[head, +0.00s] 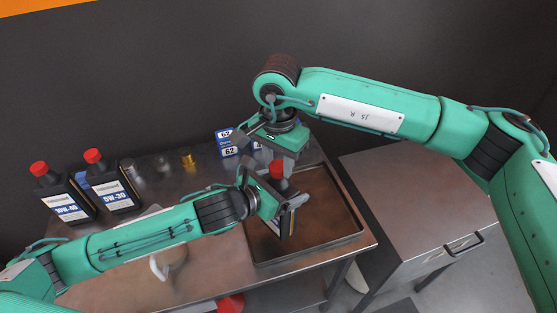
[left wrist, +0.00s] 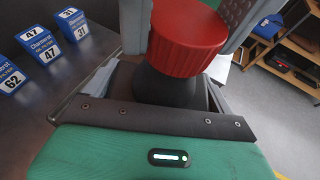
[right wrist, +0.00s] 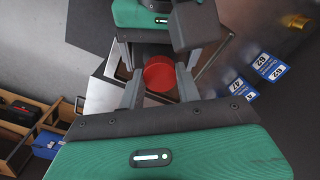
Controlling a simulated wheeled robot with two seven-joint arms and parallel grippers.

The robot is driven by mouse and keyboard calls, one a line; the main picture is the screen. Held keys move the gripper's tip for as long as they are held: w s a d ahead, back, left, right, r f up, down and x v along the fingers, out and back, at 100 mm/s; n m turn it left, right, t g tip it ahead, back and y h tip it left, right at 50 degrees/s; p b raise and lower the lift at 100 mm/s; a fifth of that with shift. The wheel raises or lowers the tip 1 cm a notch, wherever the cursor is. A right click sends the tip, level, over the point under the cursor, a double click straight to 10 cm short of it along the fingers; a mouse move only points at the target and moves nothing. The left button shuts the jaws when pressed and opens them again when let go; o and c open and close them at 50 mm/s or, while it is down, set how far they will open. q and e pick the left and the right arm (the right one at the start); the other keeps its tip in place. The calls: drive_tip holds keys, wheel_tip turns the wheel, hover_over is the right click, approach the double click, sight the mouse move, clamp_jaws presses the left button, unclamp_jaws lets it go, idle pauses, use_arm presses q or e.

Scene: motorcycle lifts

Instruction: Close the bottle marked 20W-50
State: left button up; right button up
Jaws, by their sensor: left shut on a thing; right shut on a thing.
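A dark bottle (head: 283,226) with a pale label stands over the tray at the front. Its marking cannot be read, as my left gripper covers part of it. My left gripper (head: 284,204) is shut on the bottle's body from the left. The red cap (head: 277,168) sits at the top of the bottle's neck (left wrist: 165,88), and it fills the upper middle of the left wrist view (left wrist: 188,40). My right gripper (right wrist: 159,88) is shut on the cap from above, a finger on each side. Whether the cap is fully tightened cannot be told.
A dark shallow tray (head: 352,238) lies under the grippers. Red-capped bottles marked 10W-40 (head: 68,204) and 5W-30 (head: 113,188) stand at left. Blue-and-white filter boxes (head: 229,150) and a brass-coloured piece (head: 188,161) are behind. A drawer cabinet (head: 420,215) stands to the right.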

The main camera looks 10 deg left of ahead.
drive_tip(key=m, duration=0.6)
drive_tip(key=shift+m, duration=0.3)
drive_tip(key=m, duration=0.6)
drive_tip(key=shift+w+a, duration=0.1)
drive_tip(key=m, duration=1.1)
drive_tip(key=shift+w, duration=0.1)
drive_tip(key=m, duration=1.4)
drive_tip(key=shift+d+m, duration=0.2)
drive_tip(key=shift+m, duration=0.1)
drive_tip(key=m, duration=0.5)
drive_tip(key=o, duration=1)
drive_tip(key=shift+f, duration=0.1)
drive_tip(key=shift+c, duration=0.2)
